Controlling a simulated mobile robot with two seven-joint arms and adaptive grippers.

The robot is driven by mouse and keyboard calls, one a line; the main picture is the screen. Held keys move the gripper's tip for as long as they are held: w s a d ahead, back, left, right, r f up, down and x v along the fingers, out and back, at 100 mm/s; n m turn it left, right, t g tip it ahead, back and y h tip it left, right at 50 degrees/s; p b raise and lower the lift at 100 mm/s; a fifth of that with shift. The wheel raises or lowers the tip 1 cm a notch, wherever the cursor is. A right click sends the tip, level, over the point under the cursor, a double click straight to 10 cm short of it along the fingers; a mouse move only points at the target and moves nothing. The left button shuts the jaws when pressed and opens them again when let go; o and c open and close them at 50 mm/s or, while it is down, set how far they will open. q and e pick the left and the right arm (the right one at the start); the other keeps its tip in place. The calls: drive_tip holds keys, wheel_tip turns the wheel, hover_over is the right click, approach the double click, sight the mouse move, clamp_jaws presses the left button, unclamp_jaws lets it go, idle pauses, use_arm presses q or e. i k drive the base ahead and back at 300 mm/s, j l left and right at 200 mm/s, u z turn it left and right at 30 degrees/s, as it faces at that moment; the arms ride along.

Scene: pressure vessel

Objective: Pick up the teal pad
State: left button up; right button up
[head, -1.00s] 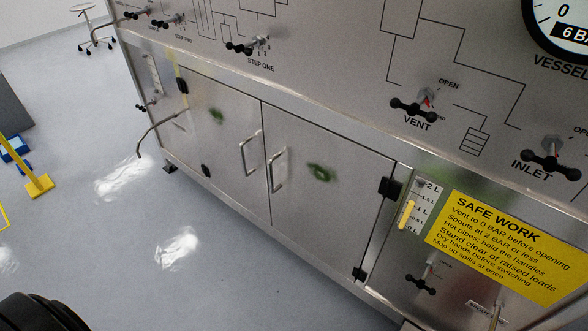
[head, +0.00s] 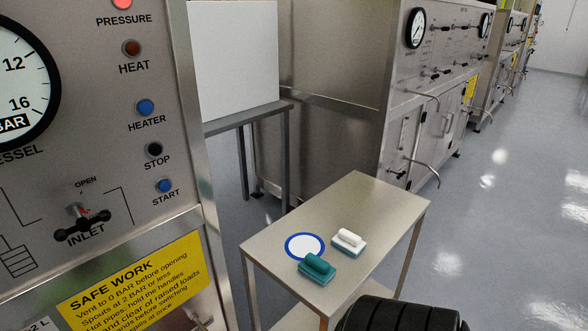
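The teal pad (head: 317,268) lies on the top of a small steel table (head: 365,205), near its front left edge. It has a rounded teal grip on top and a pale layer underneath. It sits just in front of a white disc with a blue ring (head: 304,246), close to it. A similar white pad (head: 348,241) lies to its right and a little farther back.
A steel panel with gauge, buttons and a yellow safety sign (head: 134,283) stands close on the left. A grey table with a white board (head: 235,60) and more steel cabinets (head: 440,110) stand behind. Open floor (head: 490,235) lies to the right.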

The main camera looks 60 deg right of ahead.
sight(318, 270)
drive_tip(key=k+l+z, duration=0.1)
drive_tip(key=z, duration=1.9)
